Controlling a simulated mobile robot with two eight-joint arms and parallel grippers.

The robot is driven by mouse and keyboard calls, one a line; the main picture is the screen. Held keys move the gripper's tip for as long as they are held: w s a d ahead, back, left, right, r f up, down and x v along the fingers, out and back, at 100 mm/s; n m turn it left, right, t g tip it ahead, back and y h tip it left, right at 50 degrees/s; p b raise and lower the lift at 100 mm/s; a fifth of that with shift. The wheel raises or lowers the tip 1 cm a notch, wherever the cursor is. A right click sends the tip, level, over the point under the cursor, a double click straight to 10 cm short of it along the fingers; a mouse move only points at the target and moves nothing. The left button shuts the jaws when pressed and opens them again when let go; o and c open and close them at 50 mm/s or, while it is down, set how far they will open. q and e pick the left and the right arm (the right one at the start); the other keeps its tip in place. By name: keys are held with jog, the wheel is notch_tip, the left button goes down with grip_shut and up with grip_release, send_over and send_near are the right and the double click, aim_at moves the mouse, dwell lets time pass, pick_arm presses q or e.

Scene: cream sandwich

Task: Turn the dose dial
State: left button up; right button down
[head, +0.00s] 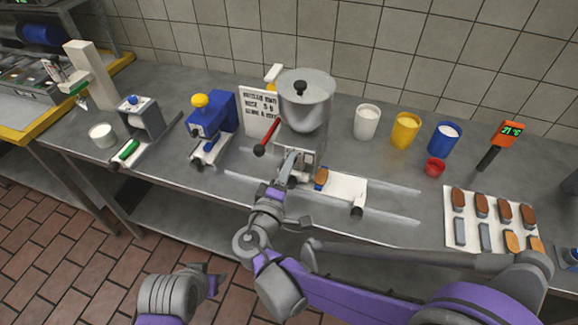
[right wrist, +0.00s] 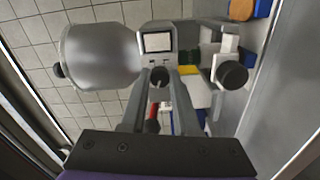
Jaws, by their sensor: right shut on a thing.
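The filling machine has a steel hopper (head: 304,104) with a black-knobbed lid and a red-handled lever (head: 266,139). It stands at the middle of the counter. My right gripper (head: 290,165) is at the machine's front, below the hopper. In the right wrist view, a small round grey knob, apparently the dose dial (right wrist: 160,76), sits between the fingertips of my right gripper (right wrist: 165,80), which is shut on it. A small display (right wrist: 158,42) is beside it. In the head view the gripper hides the dial. My left gripper (head: 213,284) is low, in front of the counter, its fingers unclear.
A white slide (head: 340,187) with a brown biscuit (head: 321,178) lies right of my right gripper. White (head: 367,122), yellow (head: 405,130) and blue (head: 444,138) cups stand behind. A tray of biscuits (head: 457,211) is at right, a blue machine (head: 210,125) at left.

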jog(key=shift+r+n+b, duration=0.1)
jog(key=shift+n+b, duration=0.75)
jog(key=shift+n, duration=4.25)
jog(key=c, duration=0.7)
grip_release()
jog(key=shift+w, duration=0.1)
jog(key=shift+o, duration=0.2)
jog(key=v, duration=1.1)
jog(key=shift+b, duration=0.4)
